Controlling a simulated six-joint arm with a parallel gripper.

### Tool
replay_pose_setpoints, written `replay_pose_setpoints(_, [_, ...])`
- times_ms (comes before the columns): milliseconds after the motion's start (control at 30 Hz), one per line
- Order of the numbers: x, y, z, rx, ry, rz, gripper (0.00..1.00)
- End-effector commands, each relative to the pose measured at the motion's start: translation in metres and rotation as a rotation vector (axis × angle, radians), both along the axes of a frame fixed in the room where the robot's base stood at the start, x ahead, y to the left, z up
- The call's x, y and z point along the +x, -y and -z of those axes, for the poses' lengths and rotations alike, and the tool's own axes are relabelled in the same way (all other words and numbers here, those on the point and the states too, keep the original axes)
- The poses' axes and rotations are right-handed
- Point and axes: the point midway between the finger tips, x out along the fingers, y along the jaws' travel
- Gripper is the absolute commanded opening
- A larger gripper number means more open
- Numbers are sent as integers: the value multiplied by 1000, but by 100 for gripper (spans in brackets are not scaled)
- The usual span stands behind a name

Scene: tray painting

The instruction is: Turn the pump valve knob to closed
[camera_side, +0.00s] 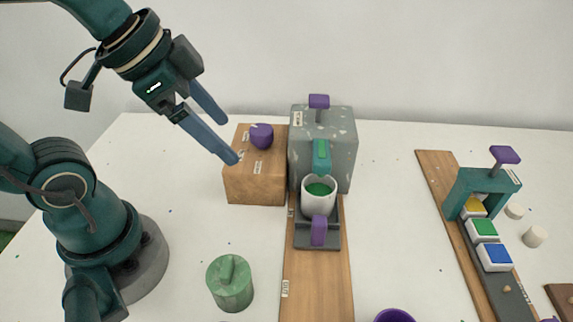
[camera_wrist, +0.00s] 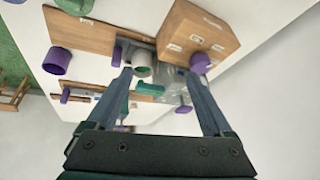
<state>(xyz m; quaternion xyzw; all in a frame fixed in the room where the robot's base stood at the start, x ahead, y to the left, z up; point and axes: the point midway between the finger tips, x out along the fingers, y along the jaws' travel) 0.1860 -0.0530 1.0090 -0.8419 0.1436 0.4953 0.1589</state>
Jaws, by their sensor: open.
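The purple pump valve knob (camera_side: 261,136) sits on the wooden box (camera_side: 255,185). The knob also shows in the wrist view (camera_wrist: 200,63), just beyond the tip of the right-hand finger. Small labels are on the box near the knob, too small to read. My gripper (camera_side: 232,138) is open and empty, its blue fingers pointing down and right, near the knob in the side view. In the wrist view the fingers (camera_wrist: 157,74) are spread wide. I cannot tell whether a finger touches the box or knob.
A grey pump block (camera_side: 330,150) with a green spout stands right of the box, over a white cup (camera_side: 318,203) holding green paint. A green lidded pot (camera_side: 230,284) stands in front. A press frame (camera_side: 482,185) with colored blocks is at right.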

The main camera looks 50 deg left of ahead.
Motion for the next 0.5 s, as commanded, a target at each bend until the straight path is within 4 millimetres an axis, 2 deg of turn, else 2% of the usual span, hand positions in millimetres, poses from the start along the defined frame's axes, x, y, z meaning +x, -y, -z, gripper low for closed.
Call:
replay_pose_setpoints(167, [44, -15, -4, 22, -41, 165, 85])
replay_pose_setpoints(300, [74, -37, 3, 0, -65, 208, 85])
replay_pose_setpoints(400, [87, -53, 11, -32, -87, 179, 85])
replay_pose_setpoints(500, [91, -66, 19, -61, -115, 132, 85])
